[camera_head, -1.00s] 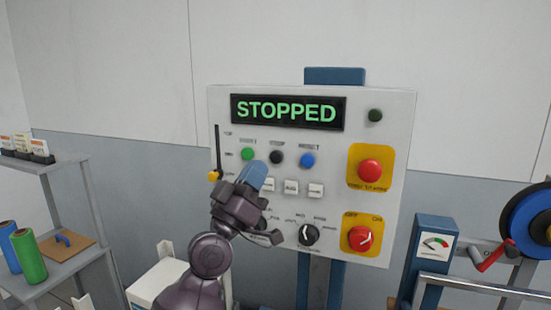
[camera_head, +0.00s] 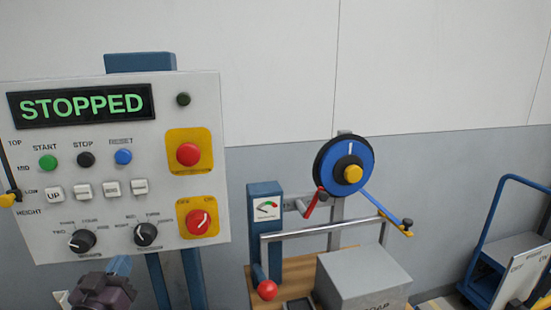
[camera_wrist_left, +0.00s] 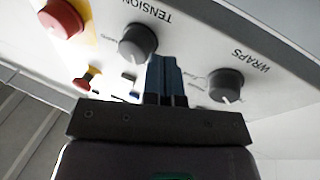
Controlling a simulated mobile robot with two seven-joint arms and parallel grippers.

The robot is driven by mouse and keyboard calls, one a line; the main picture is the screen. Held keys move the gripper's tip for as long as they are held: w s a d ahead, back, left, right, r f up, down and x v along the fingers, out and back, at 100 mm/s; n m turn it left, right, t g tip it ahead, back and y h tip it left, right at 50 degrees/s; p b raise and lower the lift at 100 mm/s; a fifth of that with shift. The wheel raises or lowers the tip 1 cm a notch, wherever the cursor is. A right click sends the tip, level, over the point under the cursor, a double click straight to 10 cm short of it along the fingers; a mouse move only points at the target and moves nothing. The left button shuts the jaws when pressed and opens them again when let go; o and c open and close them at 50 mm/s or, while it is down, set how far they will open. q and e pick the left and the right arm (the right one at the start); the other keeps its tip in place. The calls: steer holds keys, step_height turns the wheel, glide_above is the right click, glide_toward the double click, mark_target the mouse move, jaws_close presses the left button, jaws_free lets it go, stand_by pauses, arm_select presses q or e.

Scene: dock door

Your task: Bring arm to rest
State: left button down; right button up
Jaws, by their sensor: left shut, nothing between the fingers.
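My left gripper (camera_head: 119,268) shows at the lower left of the head view, below the control panel (camera_head: 110,215). In the left wrist view my left gripper (camera_wrist_left: 166,75) is shut, its blue fingers together with nothing between them. The fingertips overlap the panel's lower part between the tension knob (camera_wrist_left: 137,43) and the wraps knob (camera_wrist_left: 225,86); I cannot tell whether they touch it. The panel display (camera_head: 82,105) reads STOPPED in green. My right gripper is in neither view.
The panel carries a red stop button (camera_head: 188,154) and a red rotary switch (camera_head: 199,222). To the right stand a blue post with a gauge (camera_head: 266,208), a blue wheel (camera_head: 336,170), a grey box (camera_head: 362,280) and a blue cart (camera_head: 490,225).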

arm_select(q)
steer(key=s+d+f+m+g, duration=0.1)
steer(key=s+f+g, duration=0.15)
steer(key=f, duration=0.55)
steer(key=s+d+f+g, duration=0.15)
steer(key=s+f, duration=0.25)
steer(key=f, duration=0.5)
steer(key=s+d+f+g, duration=0.1)
steer(key=s+f+g, duration=0.3)
steer(key=s+f, duration=0.8)
steer(key=shift+s+f+m+y, duration=0.15)
steer(key=shift+s+m+y, duration=0.2)
steer(key=shift+s, duration=0.7)
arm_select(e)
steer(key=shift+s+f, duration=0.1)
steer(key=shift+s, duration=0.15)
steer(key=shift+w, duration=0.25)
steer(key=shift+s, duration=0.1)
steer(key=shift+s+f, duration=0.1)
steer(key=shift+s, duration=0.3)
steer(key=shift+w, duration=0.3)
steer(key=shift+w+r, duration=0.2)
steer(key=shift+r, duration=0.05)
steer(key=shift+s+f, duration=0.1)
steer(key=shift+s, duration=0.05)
